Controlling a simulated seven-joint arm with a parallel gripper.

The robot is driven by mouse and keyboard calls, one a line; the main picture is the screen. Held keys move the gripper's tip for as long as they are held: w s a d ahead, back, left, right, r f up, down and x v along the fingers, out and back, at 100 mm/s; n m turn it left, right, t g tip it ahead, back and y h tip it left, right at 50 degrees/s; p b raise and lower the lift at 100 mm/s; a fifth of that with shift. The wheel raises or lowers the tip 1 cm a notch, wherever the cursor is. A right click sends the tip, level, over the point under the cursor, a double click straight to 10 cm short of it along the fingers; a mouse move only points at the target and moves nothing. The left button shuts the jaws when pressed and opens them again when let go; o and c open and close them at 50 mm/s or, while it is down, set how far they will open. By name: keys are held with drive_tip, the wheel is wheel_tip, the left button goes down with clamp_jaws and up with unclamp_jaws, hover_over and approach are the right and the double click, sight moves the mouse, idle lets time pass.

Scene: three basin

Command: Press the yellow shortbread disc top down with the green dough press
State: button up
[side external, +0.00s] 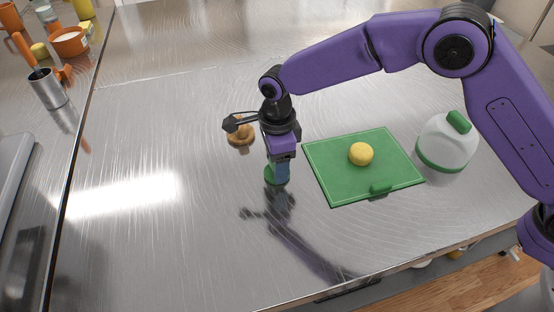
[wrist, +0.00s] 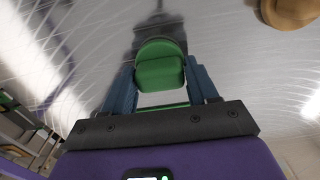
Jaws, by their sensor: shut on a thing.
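The yellow shortbread disc (side external: 361,154) shows as a rounded yellow lump on a green mat (side external: 325,183) to the right of my gripper. My gripper (side external: 278,170) points down left of the mat and is shut on the green dough press (side external: 271,177). In the wrist view the green press (wrist: 160,69) sits between my two blue-grey fingers (wrist: 162,88). The press is low over the metal table; I cannot tell whether it touches the surface. Most of its body is hidden by the fingers in the side view.
A brown-orange object (side external: 241,136) lies behind my gripper. A metal cup (side external: 47,89) and an orange bowl (side external: 69,41) are at the far left. The table's front left is clear.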

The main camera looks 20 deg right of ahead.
drive_tip(key=shift+r, duration=0.1)
drive_tip(key=shift+r, duration=2.95)
drive_tip(key=d+r, duration=0.2)
drive_tip(key=d, duration=0.8)
drive_tip(key=s+d+r, duration=0.1)
drive_tip(key=d+r, duration=0.2)
drive_tip(key=d, duration=0.7)
drive_tip(key=shift+r, duration=0.2)
drive_tip(key=shift+d, duration=0.1)
drive_tip(key=shift+f, duration=2.75)
